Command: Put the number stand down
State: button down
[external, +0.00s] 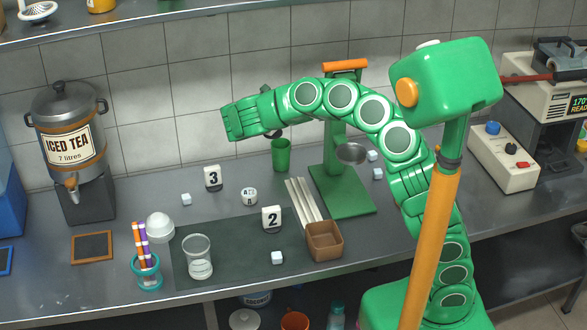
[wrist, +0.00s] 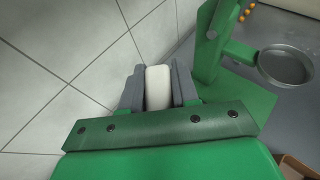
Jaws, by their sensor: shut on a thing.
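In the wrist view my gripper (wrist: 158,88) has its two grey fingers shut on a white, round-edged block, the number stand (wrist: 158,86). Its digit does not show. The tiled wall fills the view behind it. In the external view my arm reaches left above the counter, and the fingers and the held stand are mostly hidden behind it. Two other white number stands stand upright on the counter: one marked 3 (external: 213,178) at the back, and one marked 2 (external: 271,218) on the dark mat (external: 240,240).
The green press (external: 345,190) with a metal pan (external: 351,153) stands right of a green cup (external: 282,155). A brown box (external: 324,241), pale sticks (external: 303,200), a glass (external: 198,257) and a round white piece (external: 249,196) are nearby. The back counter left of the 3 is fairly clear.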

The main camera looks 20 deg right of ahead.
notch_tip(320, 180, down, 10)
jog(key=w+a+f, duration=0.5)
jog(key=w+f, duration=0.4)
jog(key=w, duration=0.3)
jog(key=shift+w+f, duration=0.2)
jog(key=shift+f, duration=0.05)
dwell(0.8)
jog(key=shift+a, duration=0.15)
jog(key=shift+w+a+f, duration=0.1)
jog(key=shift+w+f, duration=0.15)
jog(key=shift+f, duration=1.6)
jog(key=shift+f, duration=0.15)
jog(key=c, duration=0.8)
grip_release()
jog(key=shift+c, duration=0.2)
